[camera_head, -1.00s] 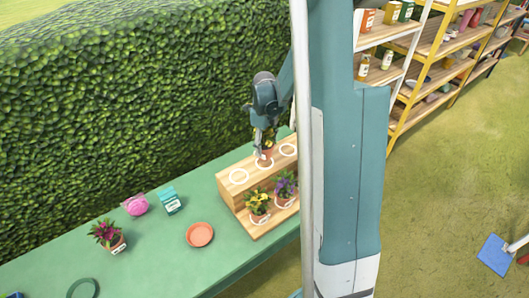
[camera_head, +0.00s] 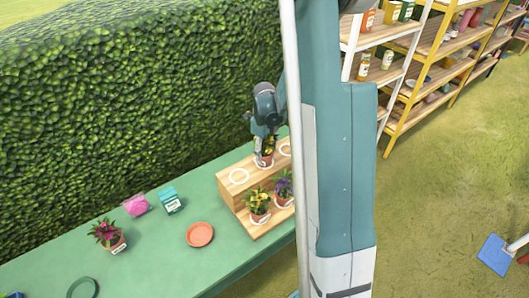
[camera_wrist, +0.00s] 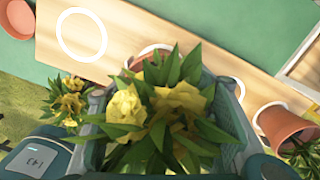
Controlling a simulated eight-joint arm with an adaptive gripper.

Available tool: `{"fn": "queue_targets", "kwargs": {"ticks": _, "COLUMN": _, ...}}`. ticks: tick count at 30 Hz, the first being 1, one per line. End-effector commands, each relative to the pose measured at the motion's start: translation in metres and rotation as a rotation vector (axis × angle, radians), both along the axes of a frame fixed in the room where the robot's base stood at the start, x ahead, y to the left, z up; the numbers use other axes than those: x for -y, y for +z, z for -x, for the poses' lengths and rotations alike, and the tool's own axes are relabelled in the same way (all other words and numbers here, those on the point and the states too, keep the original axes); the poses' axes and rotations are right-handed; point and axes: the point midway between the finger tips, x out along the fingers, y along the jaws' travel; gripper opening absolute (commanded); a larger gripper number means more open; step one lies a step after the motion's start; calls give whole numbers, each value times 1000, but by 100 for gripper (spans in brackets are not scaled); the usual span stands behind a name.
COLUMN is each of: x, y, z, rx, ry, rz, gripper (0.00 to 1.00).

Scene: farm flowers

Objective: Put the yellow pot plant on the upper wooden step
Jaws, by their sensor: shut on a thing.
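My gripper (camera_head: 264,146) is over the upper wooden step (camera_head: 228,186), shut on a yellow-flowered plant in a terracotta pot (camera_head: 264,159). In the wrist view its yellow flowers and green leaves (camera_wrist: 160,110) fill the space between my fingers (camera_wrist: 165,125), and part of the pot's rim (camera_wrist: 150,57) shows behind them. The pot is at the middle white ring of the upper step and looks upright. Whether its base touches the wood is hidden. Another yellow-flowered plant (camera_head: 258,203) stands on the lower step.
A purple-flowered plant (camera_head: 283,184) stands on the lower step. The left white ring (camera_head: 239,176) on the upper step is empty. An orange saucer (camera_head: 199,235), a pink-flowered plant (camera_head: 107,235), a pink bag (camera_head: 136,205) and a teal box (camera_head: 170,200) are on the green table (camera_head: 150,260).

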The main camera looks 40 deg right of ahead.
Motion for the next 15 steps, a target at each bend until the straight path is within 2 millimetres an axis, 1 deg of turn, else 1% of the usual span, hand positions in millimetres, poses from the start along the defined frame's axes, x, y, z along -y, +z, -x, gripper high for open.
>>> {"fn": "queue_targets", "kwargs": {"ticks": 1, "x": 0, "y": -2, "z": 0, "rx": 0, "ry": 0, "rz": 0, "gripper": 32}}
{"fn": "queue_targets", "kwargs": {"ticks": 2, "x": 0, "y": -2, "z": 0, "rx": 0, "ry": 0, "rz": 0, "gripper": 52}}
{"fn": "queue_targets", "kwargs": {"ticks": 5, "x": 0, "y": -1, "z": 0, "rx": 0, "ry": 0, "rz": 0, "gripper": 66}}
{"fn": "queue_targets", "kwargs": {"ticks": 15, "x": 0, "y": -1, "z": 0, "rx": 0, "ry": 0, "rz": 0, "gripper": 66}}
